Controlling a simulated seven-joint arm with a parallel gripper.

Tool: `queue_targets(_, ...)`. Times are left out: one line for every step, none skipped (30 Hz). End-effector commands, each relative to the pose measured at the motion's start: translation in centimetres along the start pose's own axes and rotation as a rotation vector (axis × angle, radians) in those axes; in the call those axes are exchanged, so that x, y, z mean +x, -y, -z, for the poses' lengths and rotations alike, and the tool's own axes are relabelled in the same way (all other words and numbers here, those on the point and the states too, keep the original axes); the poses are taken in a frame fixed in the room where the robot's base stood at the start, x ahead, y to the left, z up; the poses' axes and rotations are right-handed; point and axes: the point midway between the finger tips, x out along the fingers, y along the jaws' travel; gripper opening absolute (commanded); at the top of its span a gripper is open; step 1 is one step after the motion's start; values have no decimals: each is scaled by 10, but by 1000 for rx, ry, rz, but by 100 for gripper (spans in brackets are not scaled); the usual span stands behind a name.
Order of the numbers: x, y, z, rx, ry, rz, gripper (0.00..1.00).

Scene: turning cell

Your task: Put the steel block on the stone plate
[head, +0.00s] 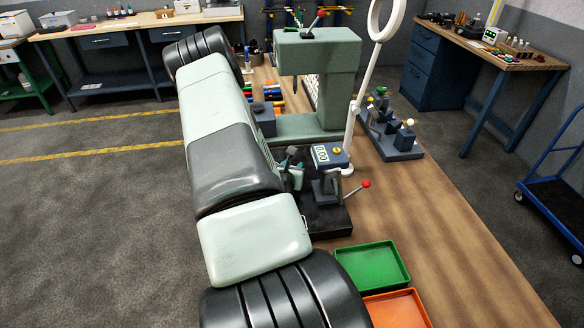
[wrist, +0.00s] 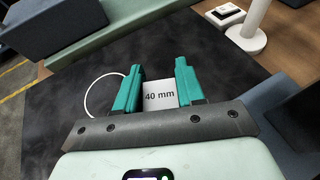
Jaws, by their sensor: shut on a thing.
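The steel block (wrist: 159,96) is pale and marked "40 mm" in the wrist view. My gripper (wrist: 158,70) has teal fingers, one on each side of the block, and is shut on it. The stone plate (wrist: 225,82) is the dark, flat surface below the fingers. I cannot tell whether the block touches it. In the head view the plate (head: 325,222) is a black slab on the bench, and my gripper (head: 294,172) is at its left, partly hidden by my arm. The block cannot be made out there.
A gauge with a digital display (head: 328,155) and red-knobbed lever stands on the plate, close right of my gripper. A green machine frame (head: 320,75) rises behind. Green (head: 372,266) and orange (head: 398,309) trays lie in front.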

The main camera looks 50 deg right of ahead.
Motion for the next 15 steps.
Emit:
queue_targets(0,0,0,0,1,0,0)
queue_targets(0,0,0,0,1,0,0)
queue_targets(1,0,1,0,1,0,0)
queue_targets(1,0,2,0,1,0,0)
queue_targets(1,0,3,0,1,0,0)
queue_targets(1,0,3,0,0,0,44)
queue_targets(1,0,3,0,0,0,49)
queue_targets(1,0,3,0,0,0,54)
queue_targets(1,0,3,0,0,0,60)
queue_targets(1,0,3,0,0,0,64)
queue_targets(1,0,3,0,0,1,64)
queue_targets(1,0,3,0,0,1,64)
queue_targets(1,0,3,0,0,1,64)
queue_targets(1,0,2,0,0,1,64)
queue_targets(1,0,2,0,0,1,64)
